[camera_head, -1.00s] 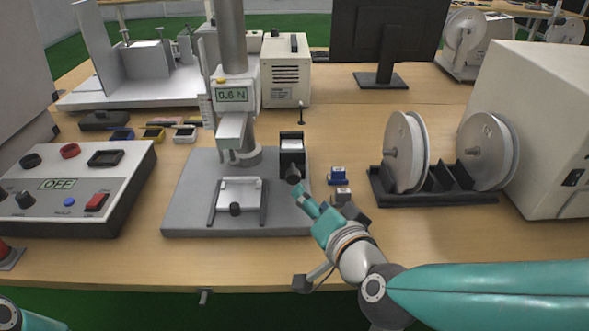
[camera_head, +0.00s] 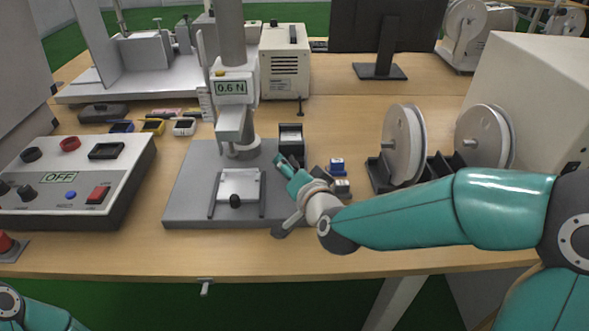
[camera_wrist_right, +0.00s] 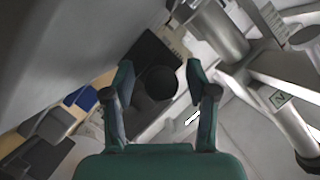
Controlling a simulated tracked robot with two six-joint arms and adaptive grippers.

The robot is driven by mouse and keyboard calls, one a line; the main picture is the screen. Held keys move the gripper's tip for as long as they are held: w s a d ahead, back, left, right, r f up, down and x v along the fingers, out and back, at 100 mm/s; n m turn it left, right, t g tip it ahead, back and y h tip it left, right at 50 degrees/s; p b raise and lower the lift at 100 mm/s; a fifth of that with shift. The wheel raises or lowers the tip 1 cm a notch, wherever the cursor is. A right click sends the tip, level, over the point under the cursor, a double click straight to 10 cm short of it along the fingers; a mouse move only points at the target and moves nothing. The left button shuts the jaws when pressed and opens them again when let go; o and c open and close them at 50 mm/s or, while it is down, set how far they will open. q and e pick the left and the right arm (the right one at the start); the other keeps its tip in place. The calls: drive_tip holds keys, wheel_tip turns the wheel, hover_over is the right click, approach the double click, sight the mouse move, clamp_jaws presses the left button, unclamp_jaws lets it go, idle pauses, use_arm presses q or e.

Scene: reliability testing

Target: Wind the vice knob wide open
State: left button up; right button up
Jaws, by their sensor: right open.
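A small black unit (camera_head: 291,137) with a light top stands at the right edge of the grey base plate. In the wrist view its round black knob (camera_wrist_right: 160,83) sits between the fingers of my right gripper (camera_wrist_right: 160,72). The fingers are open, one on each side, with visible gaps to the knob. In the head view my right gripper (camera_head: 283,161) hides this knob. I cannot tell for certain which is the vice. My left gripper is out of view.
The test stand's column carries a gauge (camera_head: 231,87) reading 0.6 N. A blue-topped block (camera_head: 336,166) and a grey block (camera_head: 342,186) lie right of my gripper. A spool rack (camera_head: 380,178) stands further right. A control box (camera_head: 65,205) is at left.

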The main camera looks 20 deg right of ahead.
drive_tip(key=shift+c, duration=0.3)
clamp_jaws()
drive_tip(key=shift+d, duration=0.15)
drive_tip(key=shift+a, duration=0.2)
drive_tip(key=shift+s+f+n+h+p, duration=0.1)
drive_tip(key=shift+n+h+p, duration=0.2)
drive_tip(key=shift+p, duration=0.4)
